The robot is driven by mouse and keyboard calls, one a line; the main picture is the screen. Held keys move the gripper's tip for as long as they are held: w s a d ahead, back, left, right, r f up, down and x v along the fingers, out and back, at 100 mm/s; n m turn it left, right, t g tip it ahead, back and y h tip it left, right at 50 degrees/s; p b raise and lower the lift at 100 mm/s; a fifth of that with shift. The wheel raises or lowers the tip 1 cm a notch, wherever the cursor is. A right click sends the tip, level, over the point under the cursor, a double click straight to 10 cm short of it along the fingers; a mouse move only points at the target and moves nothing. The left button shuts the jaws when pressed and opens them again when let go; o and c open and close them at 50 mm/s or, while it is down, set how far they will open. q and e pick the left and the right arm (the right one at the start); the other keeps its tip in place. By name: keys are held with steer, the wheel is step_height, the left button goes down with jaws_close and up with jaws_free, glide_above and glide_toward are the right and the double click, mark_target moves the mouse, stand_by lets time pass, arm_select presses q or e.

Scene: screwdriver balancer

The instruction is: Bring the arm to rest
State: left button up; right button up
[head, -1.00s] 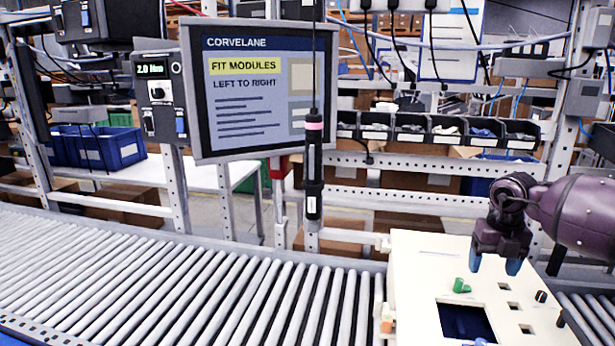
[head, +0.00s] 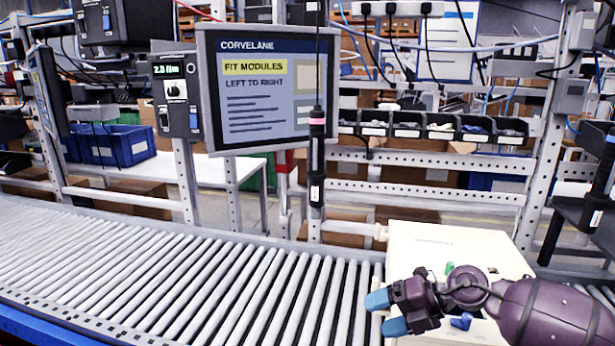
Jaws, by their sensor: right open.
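My right gripper (head: 383,312) is in front of the cream panel box (head: 450,243), low at the right of the head view. Its blue fingertips point left, are spread apart and have nothing between them. My right arm comes in from the lower right and hides much of the box's top, including its dark opening. A small green part (head: 449,268) shows just behind the gripper. The screwdriver (head: 317,160) hangs upright on its cable in front of the rack, apart from the gripper. My left gripper is not in view.
The roller conveyor (head: 200,275) runs across the front and is bare left of the box. A monitor (head: 262,90) reads "FIT MODULES LEFT TO RIGHT". A row of black bins (head: 440,127) sits on the rack behind. Blue bins (head: 112,145) stand at the back left.

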steer(key=s+a+r+m+t+y, duration=0.3)
steer(key=a+r+m+t+y, duration=0.15)
steer(key=m+t, duration=0.35)
steer(key=s+d+f+m+t+h, duration=0.2)
steer(key=s+d+f+m+h, duration=0.4)
steer(key=m+h, duration=0.4)
steer(key=s+d+f+m+t+h, duration=0.1)
steer(key=s+d+f+m+h, duration=0.3)
steer(key=d+m+h, duration=0.6)
steer(key=s+f+m+g+y, duration=0.1)
steer(key=s+f+m+g, duration=0.15)
steer(key=s, duration=0.35)
steer(key=s+d+f+m+g+y, duration=0.1)
steer(key=s+f+m+g, duration=0.1)
steer(key=s+g, duration=0.35)
steer(key=s+f+m+g+y, duration=0.1)
steer(key=s+f+m+g, duration=0.15)
steer(key=s, duration=0.55)
steer(key=w+f+n+t, duration=0.1)
steer(key=w+f+t, duration=0.7)
steer(key=f+t, duration=0.1)
steer(key=shift+d+f+n+y, duration=0.15)
steer(key=shift+f+n+y, duration=0.2)
steer(key=shift+f, duration=0.4)
